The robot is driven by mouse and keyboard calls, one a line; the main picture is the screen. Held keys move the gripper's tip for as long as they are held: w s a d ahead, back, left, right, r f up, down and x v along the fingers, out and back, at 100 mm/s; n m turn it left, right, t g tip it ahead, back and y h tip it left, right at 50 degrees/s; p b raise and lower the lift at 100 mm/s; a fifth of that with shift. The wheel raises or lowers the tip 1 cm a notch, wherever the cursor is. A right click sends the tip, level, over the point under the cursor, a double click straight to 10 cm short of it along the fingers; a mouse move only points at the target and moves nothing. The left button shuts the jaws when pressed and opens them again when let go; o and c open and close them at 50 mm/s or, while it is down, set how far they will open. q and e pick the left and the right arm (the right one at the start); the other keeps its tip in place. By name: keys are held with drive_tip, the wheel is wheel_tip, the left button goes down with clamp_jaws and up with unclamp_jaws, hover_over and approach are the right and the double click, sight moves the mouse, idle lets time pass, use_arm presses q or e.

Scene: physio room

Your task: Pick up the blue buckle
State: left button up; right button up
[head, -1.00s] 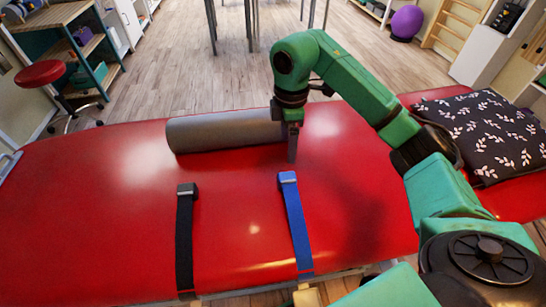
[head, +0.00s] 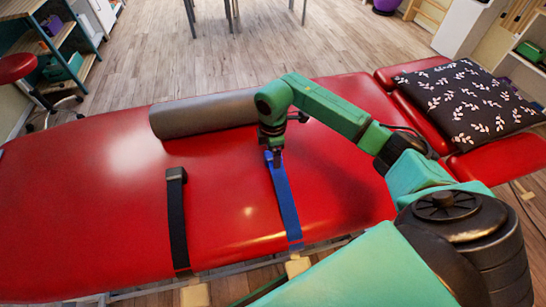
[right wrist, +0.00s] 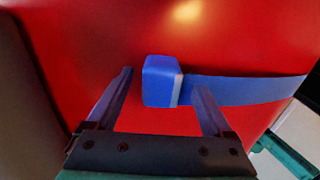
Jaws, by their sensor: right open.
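The blue buckle (right wrist: 157,82) is a small blue block at the end of a blue strap (head: 287,205) lying on the red treatment table. In the right wrist view it lies just ahead of and between the two fingers of my right gripper (right wrist: 163,90), which is open and empty. In the head view my right gripper (head: 275,160) is over the far end of the blue strap and mostly hides the buckle. My left gripper is not in view.
A black strap with its own buckle (head: 176,174) lies to the left on the red table (head: 100,200). A grey roll (head: 200,113) lies behind my right gripper. A dark leaf-patterned pillow (head: 465,105) is at the right end. The table's left part is clear.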

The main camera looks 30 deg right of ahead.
clamp_jaws()
drive_tip(key=shift+r, duration=0.15)
